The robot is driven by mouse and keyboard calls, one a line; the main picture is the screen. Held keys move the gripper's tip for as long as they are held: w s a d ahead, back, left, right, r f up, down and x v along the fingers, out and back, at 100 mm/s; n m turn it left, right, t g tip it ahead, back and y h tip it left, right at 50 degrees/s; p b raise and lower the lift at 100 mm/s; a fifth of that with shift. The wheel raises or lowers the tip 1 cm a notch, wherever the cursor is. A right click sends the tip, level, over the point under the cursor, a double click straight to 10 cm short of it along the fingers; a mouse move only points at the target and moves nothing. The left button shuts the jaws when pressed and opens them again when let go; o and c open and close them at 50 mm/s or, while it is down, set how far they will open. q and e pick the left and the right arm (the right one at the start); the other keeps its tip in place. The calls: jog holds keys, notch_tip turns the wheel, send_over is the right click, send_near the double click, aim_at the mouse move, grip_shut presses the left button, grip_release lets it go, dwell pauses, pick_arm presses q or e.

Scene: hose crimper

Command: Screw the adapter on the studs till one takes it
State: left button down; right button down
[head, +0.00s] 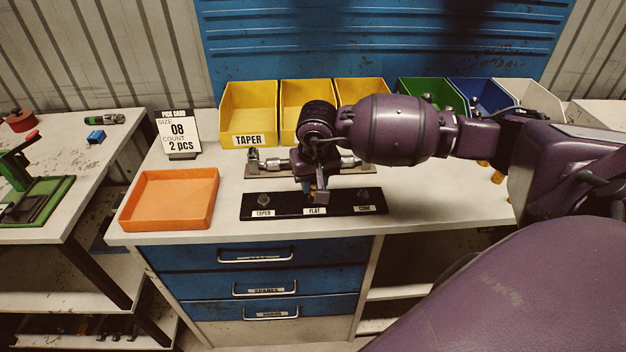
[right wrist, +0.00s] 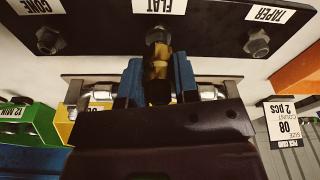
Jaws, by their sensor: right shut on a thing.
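The black stud board (head: 290,204) lies on the bench with studs labelled TAPER, FLAT and CONE from left to right. My right gripper (head: 317,195) points down at the middle, FLAT stud. In the right wrist view its blue fingers (right wrist: 158,82) are shut on the brass adapter (right wrist: 160,62). The adapter lines up with the FLAT stud (right wrist: 157,36) and meets it in the picture; I cannot tell whether the threads are engaged. The TAPER stud (right wrist: 257,44) and CONE stud (right wrist: 48,40) are bare. My left gripper is not in view.
Behind the board is a rack with metal fittings (head: 268,162), partly hidden by my arm. An orange tray (head: 168,199) sits at left, below a pick card (head: 178,133) reading size 08, 2 pcs. A yellow TAPER bin (head: 248,110) and other coloured bins line the back.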

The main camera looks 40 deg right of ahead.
jog(key=shift+f+b, duration=0.3)
jog(key=shift+f, duration=0.1)
jog(key=shift+f, duration=0.1)
jog(key=m, duration=0.6)
jog(key=shift+m+g+h, duration=0.3)
jog(key=shift+h, duration=0.1)
jog(key=m, duration=0.5)
jog(key=shift+s+d+g+h, duration=0.1)
jog(key=shift+s+g+h, duration=0.05)
jog(key=shift+g+h, duration=0.15)
jog(key=m, duration=0.3)
jog(key=shift+f+m+g, duration=0.1)
jog(key=shift+m+g, duration=0.2)
jog(key=shift+m, duration=0.1)
jog(key=m+g, duration=0.1)
jog(key=m, duration=0.5)
jog(key=shift+s+f+m, duration=0.1)
jog(key=shift+s+m, duration=0.05)
jog(key=shift+m, duration=0.25)
jog(key=m+y, duration=0.1)
jog(key=m, duration=0.6)
jog(key=shift+m+g, duration=0.3)
jog(key=shift+m, duration=0.1)
